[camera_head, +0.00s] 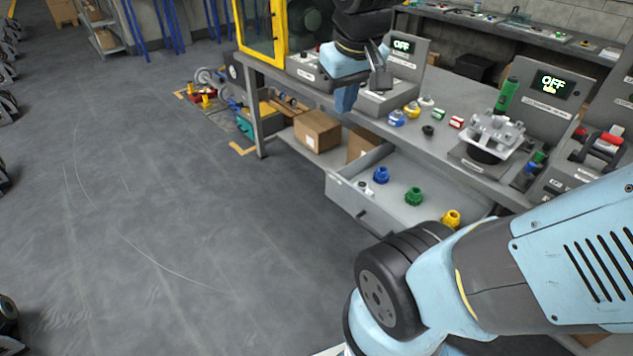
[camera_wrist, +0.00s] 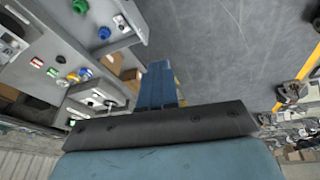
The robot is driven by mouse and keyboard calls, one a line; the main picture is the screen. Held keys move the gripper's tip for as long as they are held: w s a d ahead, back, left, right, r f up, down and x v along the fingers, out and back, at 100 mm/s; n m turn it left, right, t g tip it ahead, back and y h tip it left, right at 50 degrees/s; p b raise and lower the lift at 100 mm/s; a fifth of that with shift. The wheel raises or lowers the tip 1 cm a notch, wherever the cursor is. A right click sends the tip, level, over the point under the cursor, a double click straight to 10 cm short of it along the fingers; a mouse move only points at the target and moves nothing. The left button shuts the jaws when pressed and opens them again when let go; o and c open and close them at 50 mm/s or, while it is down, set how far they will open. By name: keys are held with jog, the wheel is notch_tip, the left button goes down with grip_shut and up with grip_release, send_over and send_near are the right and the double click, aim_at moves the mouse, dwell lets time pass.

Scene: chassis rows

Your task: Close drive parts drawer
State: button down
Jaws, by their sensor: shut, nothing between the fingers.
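The grey drawer (camera_head: 352,203) under the bench is pulled out, its front panel facing the floor side. Blue (camera_head: 381,175), green (camera_head: 413,196) and yellow (camera_head: 451,218) parts lie inside it. My arm hides its near end. In the wrist view the open drawer (camera_wrist: 117,47) is at upper left, with blue (camera_wrist: 104,33) and green (camera_wrist: 80,6) parts. My gripper (camera_head: 346,100) is shut and empty, pointing down near the bench's front edge, beyond the drawer's far end and apart from it. Its blue fingers also show in the wrist view (camera_wrist: 158,82).
The bench top (camera_head: 448,145) carries small coloured parts, a metal fixture (camera_head: 495,135) and panels reading OFF (camera_head: 552,84). A cardboard box (camera_head: 317,130) sits on the shelf below. The floor (camera_head: 180,200) left of the drawer is clear.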

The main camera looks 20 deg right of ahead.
jog(key=w+a+f+n+g+h, duration=0.1)
jog(key=w+f+n+g+h, duration=0.2)
jog(key=w+f, duration=0.55)
jog(key=n+t+h, duration=0.6)
jog(key=n+h, duration=0.7)
jog(key=n, duration=0.5)
send_near(329, 182)
jog(key=x, duration=0.6)
jog(key=shift+w+d, duration=0.25)
jog(key=shift+d, duration=0.1)
